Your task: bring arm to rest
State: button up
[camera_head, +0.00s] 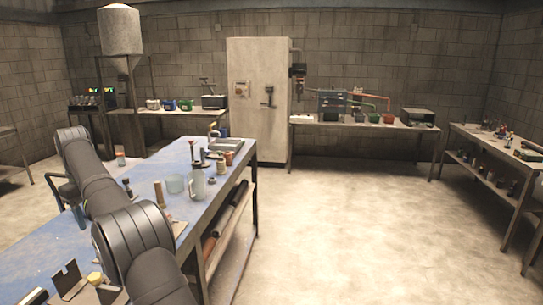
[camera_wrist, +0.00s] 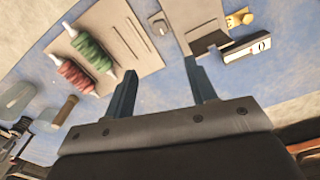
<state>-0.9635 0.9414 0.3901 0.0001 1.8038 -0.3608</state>
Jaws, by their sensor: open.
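My gripper (camera_wrist: 160,66) shows in the wrist view with its two blue-grey fingers well apart. Nothing is between the fingers. They point over the blue-topped workbench (camera_wrist: 168,88), and the height above it is hard to judge. In the head view my dark arm crosses the left side, over the bench (camera_head: 100,242); I cannot make out the fingers there.
In the wrist view, a green spool (camera_wrist: 92,50) and a red spool (camera_wrist: 76,76) lie on a beige board (camera_wrist: 138,66). A wooden-handled tool (camera_wrist: 66,108) lies left. A jug (camera_head: 197,184) and cup (camera_head: 175,184) stand on the bench. Open floor (camera_head: 350,220) lies to the right.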

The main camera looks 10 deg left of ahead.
notch_tip(320, 180, down, 18)
jog(key=shift+r, duration=0.2)
jog(key=shift+r+m, duration=0.25)
jog(key=shift+m, duration=0.65)
jog(key=m, duration=0.3)
jog(key=shift+m, duration=0.4)
jog(key=m, duration=0.3)
jog(key=shift+m, duration=0.4)
notch_tip(320, 180, up, 6)
jog(key=shift+f, duration=0.1)
